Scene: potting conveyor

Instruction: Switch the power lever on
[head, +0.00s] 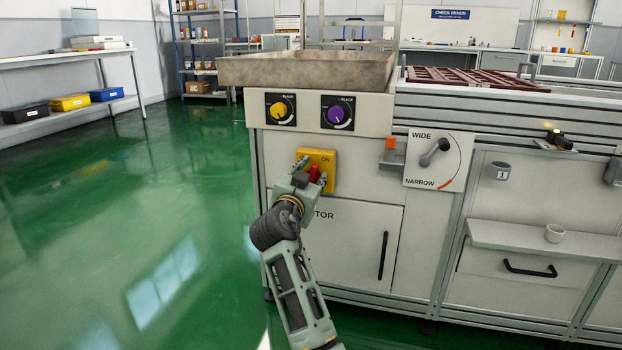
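The yellow power switch plate (326,158), marked ON near its top, is on the front of the conveyor cabinet. The red lever (314,173) shows low on the plate, partly hidden by my gripper. My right gripper (310,171) is right at the lever, with its fingers on either side of the red part. I cannot tell whether the fingers are closed on it or only around it. My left gripper is not in view.
Above the switch are a yellow knob (280,109) and a purple knob (338,113), under a metal tray (300,74). To the right is a WIDE/NARROW dial (438,160). Below is a cabinet door (355,250) with a black handle. Green floor at left is clear.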

